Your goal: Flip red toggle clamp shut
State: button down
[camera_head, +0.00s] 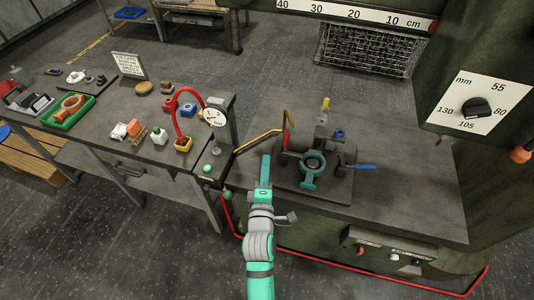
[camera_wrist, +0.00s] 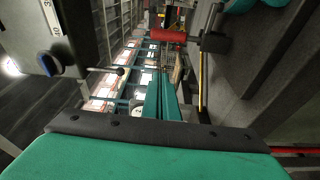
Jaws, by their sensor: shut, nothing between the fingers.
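The red toggle clamp (camera_head: 286,139) stands at the left of the dark fixture plate, its red handle pointing up. In the wrist view its red handle (camera_wrist: 169,35) shows beyond my fingertips, joined to a grey metal part on the right. My gripper (camera_head: 266,160) is shut and empty, just left of the clamp and in front of the plate. In the wrist view the teal fingers (camera_wrist: 162,78) are together, apart from the handle. A teal ring-shaped casting (camera_head: 312,174) sits in the fixture. The lower part of the red clamp is partly hidden among fixture parts.
A blue-handled clamp (camera_head: 363,167) lies at the fixture's right, and a yellow handle (camera_head: 325,104) stands at its back. A yellow bent rod (camera_head: 258,138) runs near my gripper. A gauge (camera_head: 214,117) and red hose (camera_head: 178,108) stand left. The bench's right front (camera_head: 410,213) is clear.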

jog(key=shift+s, duration=1.3)
jog(key=s+d+f+m+g, duration=0.1)
jog(key=s+m, duration=0.7)
jog(key=s, duration=0.9)
jog(key=s+d+f+m+g, duration=0.1)
jog(key=s+f+m, duration=0.2)
jog(key=s+m, duration=0.6)
jog(key=s, duration=0.9)
jog(key=shift+d+f+g, duration=0.15)
jog(key=shift+f+g, duration=0.15)
